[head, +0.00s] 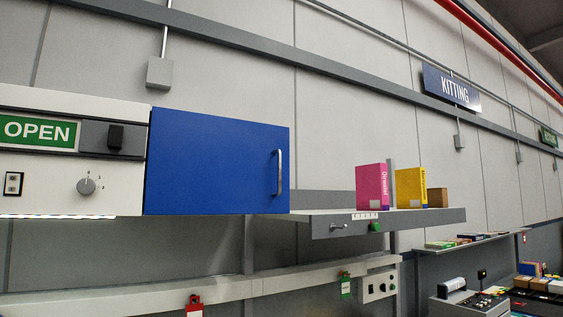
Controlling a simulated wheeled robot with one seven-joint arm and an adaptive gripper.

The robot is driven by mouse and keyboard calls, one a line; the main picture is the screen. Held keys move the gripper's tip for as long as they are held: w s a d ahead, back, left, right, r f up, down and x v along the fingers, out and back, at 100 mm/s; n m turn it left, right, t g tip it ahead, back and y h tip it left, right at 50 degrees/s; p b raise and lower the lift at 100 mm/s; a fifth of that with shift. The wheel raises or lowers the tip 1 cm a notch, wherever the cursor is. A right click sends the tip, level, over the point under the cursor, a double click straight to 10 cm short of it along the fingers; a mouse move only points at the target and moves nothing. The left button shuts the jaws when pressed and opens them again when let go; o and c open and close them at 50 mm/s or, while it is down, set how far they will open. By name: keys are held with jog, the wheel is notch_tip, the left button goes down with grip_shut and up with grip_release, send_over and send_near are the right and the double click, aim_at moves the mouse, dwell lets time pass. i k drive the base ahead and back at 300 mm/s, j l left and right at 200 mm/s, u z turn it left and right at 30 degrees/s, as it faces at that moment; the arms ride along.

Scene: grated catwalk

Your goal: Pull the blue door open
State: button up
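The blue door (215,162) is a flat panel on the front of a wall-mounted cabinet, left of the middle in the head view. It looks shut, with its left edge against the white cabinet front. A silver vertical bar handle (280,172) sits near its right edge. My gripper does not show in the head view, so its state and its distance from the handle are hidden.
A grey shelf (440,216) right of the door holds a pink box (371,187), a yellow box (410,187) and a small brown box (437,197). A green OPEN sign (38,131) and a knob (86,186) are left of the door. A lower bench is at right.

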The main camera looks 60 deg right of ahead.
aim_at(198, 164)
jog(key=z, duration=1.2)
